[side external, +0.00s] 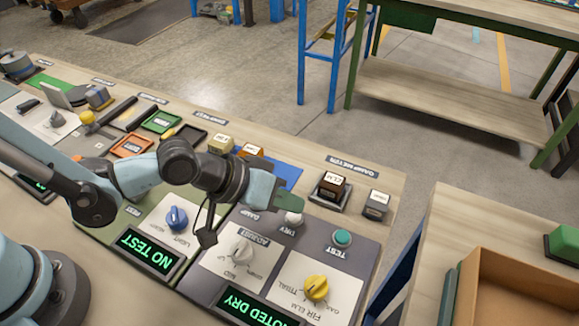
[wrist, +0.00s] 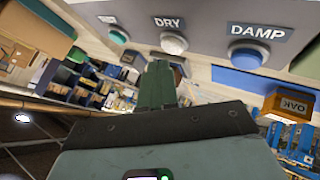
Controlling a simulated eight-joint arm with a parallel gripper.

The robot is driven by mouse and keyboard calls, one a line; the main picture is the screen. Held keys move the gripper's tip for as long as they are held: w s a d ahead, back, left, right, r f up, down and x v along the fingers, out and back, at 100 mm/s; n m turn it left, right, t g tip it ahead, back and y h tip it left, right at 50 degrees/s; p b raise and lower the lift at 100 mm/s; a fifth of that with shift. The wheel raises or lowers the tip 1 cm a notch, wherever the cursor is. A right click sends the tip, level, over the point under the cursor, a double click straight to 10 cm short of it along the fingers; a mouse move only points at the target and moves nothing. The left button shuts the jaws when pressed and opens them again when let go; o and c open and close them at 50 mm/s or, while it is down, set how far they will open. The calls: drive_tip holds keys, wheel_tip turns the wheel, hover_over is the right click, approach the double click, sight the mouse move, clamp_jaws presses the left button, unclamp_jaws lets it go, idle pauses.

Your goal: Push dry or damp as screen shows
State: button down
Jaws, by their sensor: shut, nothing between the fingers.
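My gripper (side external: 290,200) is shut and empty, with its green fingertips beside the white DRY button (side external: 293,218). In the wrist view the fingertips (wrist: 158,68) point toward the DRY button (wrist: 173,43); I cannot tell whether they touch it. The blue DAMP button (wrist: 246,55) is right of DRY in the wrist view; my gripper hides it in the side view. The green TEST button (side external: 342,237) also shows in the wrist view (wrist: 118,37). The panel screen (side external: 255,308) reads "NOTED DRY", partly cut off. A dark block marked ELM (side external: 331,185) sits on the damp meter.
A grey block (side external: 376,204) stands right of the meter. A yellow knob (side external: 316,287) and a grey knob (side external: 242,252) rise from the panel. Another screen (side external: 150,252) reads "NO TEST".

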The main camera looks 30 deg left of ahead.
sight(287, 215)
drive_tip(key=shift+r, duration=0.1)
drive_tip(key=shift+r, duration=2.5)
drive_tip(key=shift+a, duration=0.1)
drive_tip(key=s+a+r+y, duration=0.1)
drive_tip(key=a+r+y, duration=0.1)
drive_tip(key=a, duration=1.1)
drive_tip(key=s+a+r+y, duration=0.2)
drive_tip(key=a+r+y, duration=0.1)
drive_tip(key=a, duration=1.1)
drive_tip(key=shift+s+a+n+t+y, duration=0.2)
drive_tip(key=shift+n+t+y, duration=0.15)
drive_tip(key=shift+y, duration=0.55)
